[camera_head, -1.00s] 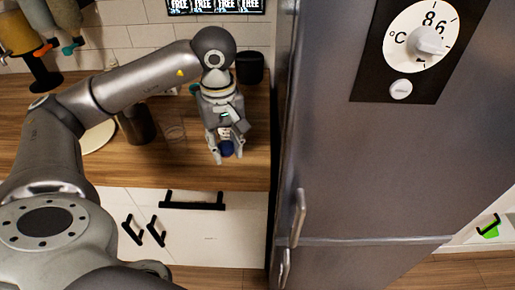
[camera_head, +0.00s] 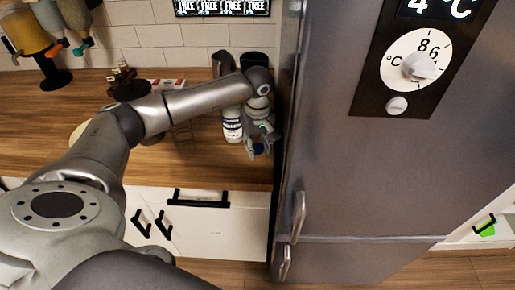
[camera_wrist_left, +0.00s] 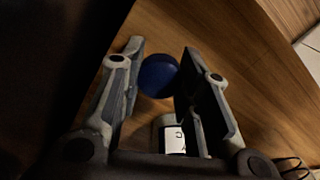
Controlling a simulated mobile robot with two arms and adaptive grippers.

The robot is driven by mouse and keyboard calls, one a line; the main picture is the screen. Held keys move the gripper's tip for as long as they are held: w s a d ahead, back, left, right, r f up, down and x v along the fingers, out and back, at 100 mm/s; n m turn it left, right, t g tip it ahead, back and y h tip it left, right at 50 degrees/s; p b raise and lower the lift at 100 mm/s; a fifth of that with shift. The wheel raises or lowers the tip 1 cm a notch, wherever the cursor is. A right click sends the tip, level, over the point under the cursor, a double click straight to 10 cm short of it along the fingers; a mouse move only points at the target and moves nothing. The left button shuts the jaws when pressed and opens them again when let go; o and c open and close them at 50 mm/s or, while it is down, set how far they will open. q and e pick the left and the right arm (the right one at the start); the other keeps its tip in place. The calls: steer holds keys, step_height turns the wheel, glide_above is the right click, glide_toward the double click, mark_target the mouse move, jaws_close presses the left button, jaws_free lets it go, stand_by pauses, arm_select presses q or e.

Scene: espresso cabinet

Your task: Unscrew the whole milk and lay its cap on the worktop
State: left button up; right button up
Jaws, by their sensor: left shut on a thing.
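My left gripper (camera_head: 259,151) is low over the right end of the wooden worktop, close to the fridge. It is shut on a round blue cap (camera_wrist_left: 158,75), which shows between its fingers in the left wrist view. I cannot tell whether the cap touches the wood. The milk bottle (camera_head: 232,125), white with a blue-and-white label, stands upright just left of the gripper, apart from the cap. My forearm hides the bottle's top. My right gripper is not in view.
The steel fridge (camera_head: 350,170) rises close on the gripper's right. Dark containers (camera_head: 258,64) stand at the back wall behind my arm. A clear glass (camera_head: 183,131) is left of the bottle. The worktop (camera_head: 215,168) is bare in front.

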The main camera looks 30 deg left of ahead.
arm_select(q)
steer(key=shift+f, duration=1.1)
steer(key=o, duration=1.1)
steer(key=shift+r, duration=0.1)
